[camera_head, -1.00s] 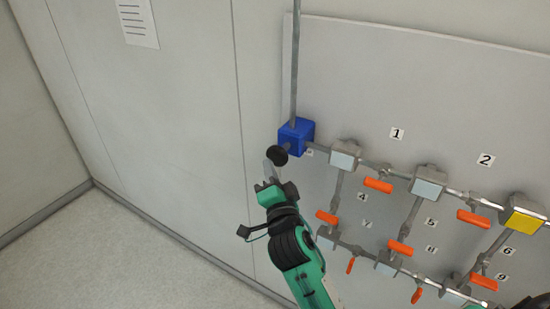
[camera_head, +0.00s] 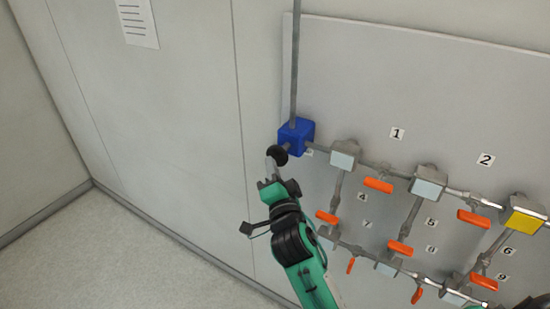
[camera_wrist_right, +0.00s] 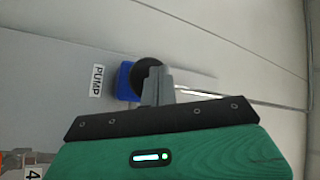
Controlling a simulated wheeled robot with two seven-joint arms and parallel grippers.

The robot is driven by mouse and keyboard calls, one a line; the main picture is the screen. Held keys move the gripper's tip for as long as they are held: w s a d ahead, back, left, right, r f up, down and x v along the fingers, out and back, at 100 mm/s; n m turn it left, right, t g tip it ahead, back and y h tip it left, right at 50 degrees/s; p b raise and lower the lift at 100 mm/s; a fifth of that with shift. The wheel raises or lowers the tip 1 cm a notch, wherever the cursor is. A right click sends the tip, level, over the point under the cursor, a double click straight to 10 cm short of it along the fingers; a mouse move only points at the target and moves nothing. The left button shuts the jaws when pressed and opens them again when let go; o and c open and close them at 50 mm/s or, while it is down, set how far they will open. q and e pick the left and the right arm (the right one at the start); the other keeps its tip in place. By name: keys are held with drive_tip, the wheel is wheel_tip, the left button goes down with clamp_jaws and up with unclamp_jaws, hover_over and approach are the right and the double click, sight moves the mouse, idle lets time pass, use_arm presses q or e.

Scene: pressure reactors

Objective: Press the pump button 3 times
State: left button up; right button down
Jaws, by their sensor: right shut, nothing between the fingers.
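The pump is a blue block (camera_head: 296,136) on the wall panel, with a round black button (camera_head: 279,154) on a short stem facing out. In the right wrist view the black button (camera_wrist_right: 148,74) shows in front of the blue block (camera_wrist_right: 125,82), beside a "PUMP" label (camera_wrist_right: 96,81). My right gripper (camera_head: 270,162) is shut and empty, its grey fingertips at the button. In the right wrist view the fingertips (camera_wrist_right: 157,76) overlap the button's lower right part. I cannot tell if they touch it.
Grey pipes with valve blocks, several orange handles (camera_head: 378,185) and number labels spread right of the pump on the panel (camera_head: 440,80). One block is yellow (camera_head: 523,218). A vertical pipe (camera_head: 295,70) rises from the pump.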

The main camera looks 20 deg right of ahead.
sight(279, 160)
drive_tip(key=shift+w+d+r, duration=0.1)
drive_tip(key=shift+w+d, duration=0.9)
drive_tip(key=shift+d, duration=0.3)
idle(1.4)
drive_tip(key=shift+s+a+b, duration=0.45)
drive_tip(key=shift+s+a, duration=0.8)
drive_tip(key=shift+a, duration=0.3)
